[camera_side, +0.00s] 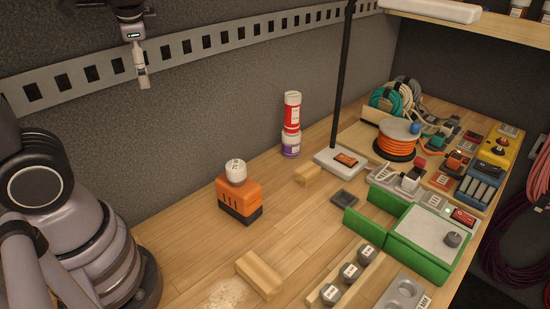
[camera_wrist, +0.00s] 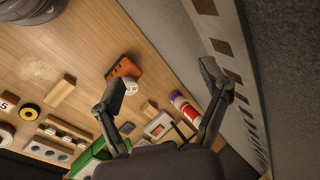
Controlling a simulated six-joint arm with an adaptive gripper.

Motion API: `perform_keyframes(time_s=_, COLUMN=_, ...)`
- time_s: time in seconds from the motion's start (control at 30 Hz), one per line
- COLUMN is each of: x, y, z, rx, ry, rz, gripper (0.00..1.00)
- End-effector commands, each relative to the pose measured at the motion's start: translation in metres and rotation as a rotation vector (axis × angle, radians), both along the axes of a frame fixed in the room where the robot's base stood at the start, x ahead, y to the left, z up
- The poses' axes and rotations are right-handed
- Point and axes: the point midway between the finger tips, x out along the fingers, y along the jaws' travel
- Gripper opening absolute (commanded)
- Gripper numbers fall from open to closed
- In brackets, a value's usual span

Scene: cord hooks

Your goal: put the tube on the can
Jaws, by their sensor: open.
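A red and white tube (camera_side: 292,112) stands upright on a short purple and white can (camera_side: 290,146) near the back wall in the side view. The tube looks in line with the can, and no hand touches either. In the wrist view the red tube (camera_wrist: 183,105) shows between my fingers in the picture, some distance beyond them. My gripper (camera_side: 141,76) hangs high at the upper left in the side view, well away from the tube and can. In the wrist view its two fingers (camera_wrist: 168,80) are spread apart with nothing between them.
An orange block (camera_side: 240,200) with a white round piece on top stands left of the can. A dark pole (camera_side: 343,80) rises just right of the tube. A slotted rail (camera_side: 200,42) runs along the wall. Green trays, cord spools and weights crowd the right.

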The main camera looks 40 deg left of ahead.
Motion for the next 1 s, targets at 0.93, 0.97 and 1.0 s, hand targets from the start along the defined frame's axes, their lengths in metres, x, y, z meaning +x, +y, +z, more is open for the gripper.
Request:
perform_keyframes(time_s=0.93, x=-0.061, y=-0.067, z=0.019, rx=-0.524, ry=-0.426, rz=0.229, gripper=0.76)
perform_keyframes(time_s=0.97, x=-0.061, y=-0.067, z=0.019, rx=-0.524, ry=-0.426, rz=0.229, gripper=0.76)
perform_keyframes(time_s=1.0, x=-0.061, y=-0.067, z=0.019, rx=-0.524, ry=-0.426, rz=0.229, gripper=0.76)
